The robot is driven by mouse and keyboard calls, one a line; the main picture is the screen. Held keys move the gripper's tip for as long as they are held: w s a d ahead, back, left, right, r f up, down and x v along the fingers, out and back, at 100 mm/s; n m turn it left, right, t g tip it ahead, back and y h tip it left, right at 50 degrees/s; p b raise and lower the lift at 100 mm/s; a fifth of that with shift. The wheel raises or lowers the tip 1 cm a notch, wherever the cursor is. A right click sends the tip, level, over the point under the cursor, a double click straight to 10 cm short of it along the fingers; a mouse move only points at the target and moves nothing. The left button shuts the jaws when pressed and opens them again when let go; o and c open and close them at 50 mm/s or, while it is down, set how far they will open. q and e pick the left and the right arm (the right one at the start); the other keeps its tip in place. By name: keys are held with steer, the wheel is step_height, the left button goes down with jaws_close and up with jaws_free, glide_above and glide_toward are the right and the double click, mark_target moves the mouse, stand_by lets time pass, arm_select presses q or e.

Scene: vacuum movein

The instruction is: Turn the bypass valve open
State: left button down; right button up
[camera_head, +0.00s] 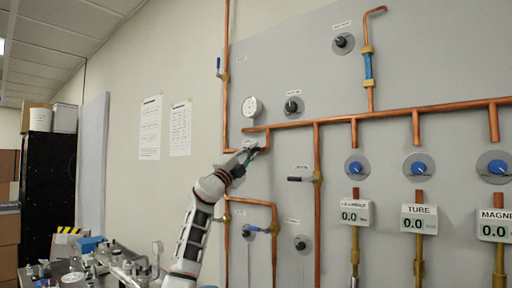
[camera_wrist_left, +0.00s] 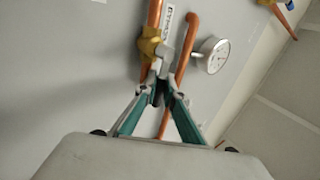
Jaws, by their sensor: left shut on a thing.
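My left gripper (camera_head: 252,152) reaches up to the copper pipework on the grey panel, just below a round gauge (camera_head: 252,106). In the left wrist view its teal fingers (camera_wrist_left: 160,88) are closed together on the bypass valve's handle (camera_wrist_left: 164,62), a small grey lever. The handle joins a brass valve body (camera_wrist_left: 150,42) on a copper pipe. In the head view the gripper mostly covers this valve. The label beside it is too small to read. My right gripper is not in view.
A valve with a black lever (camera_head: 300,179) sits to the right, and blue-handled valves sit above (camera_head: 218,67) and below (camera_head: 258,230). A copper pipe (camera_head: 317,230) runs down right of my arm. A cluttered bench (camera_head: 100,265) stands at lower left.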

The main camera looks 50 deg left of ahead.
arm_select(q)
steer(key=shift+r+n, duration=0.1)
steer(key=shift+n, duration=0.2)
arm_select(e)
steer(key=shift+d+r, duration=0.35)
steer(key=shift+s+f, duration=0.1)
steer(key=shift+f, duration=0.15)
arm_select(q)
steer(key=c, duration=2.1)
jaws_free()
steer(key=shift+c, duration=0.2)
steer(key=v, duration=1.2)
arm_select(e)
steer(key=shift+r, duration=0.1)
